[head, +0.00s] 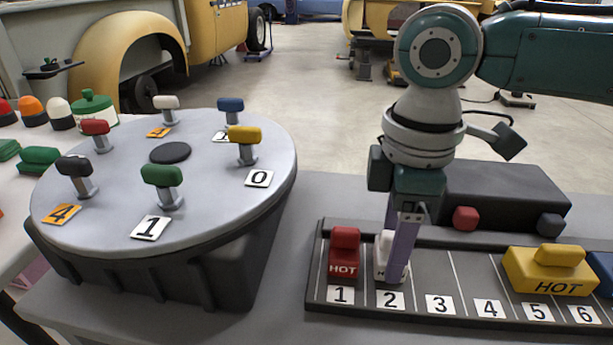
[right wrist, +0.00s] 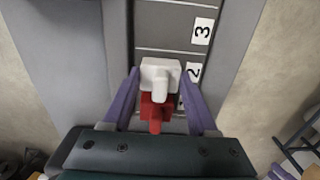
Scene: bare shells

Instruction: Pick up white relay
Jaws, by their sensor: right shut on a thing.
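The white relay (head: 381,267) stands in slot 2 of the dark numbered rail, partly hidden behind a purple finger. My right gripper (head: 396,262) reaches down from above and is shut on it. In the right wrist view the white relay (right wrist: 160,73) lies between the two purple fingers (right wrist: 160,88). The relay looks upright and still down at the rail; I cannot tell whether it is lifted at all. My left gripper is not in view.
A red HOT relay (head: 343,253) stands close by in slot 1. A yellow HOT relay (head: 549,270) covers slots 5 and 6. Slots 3 and 4 are bare. A dark box (head: 505,194) stands behind the rail. A round table (head: 215,190) with several coloured knobs is at left.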

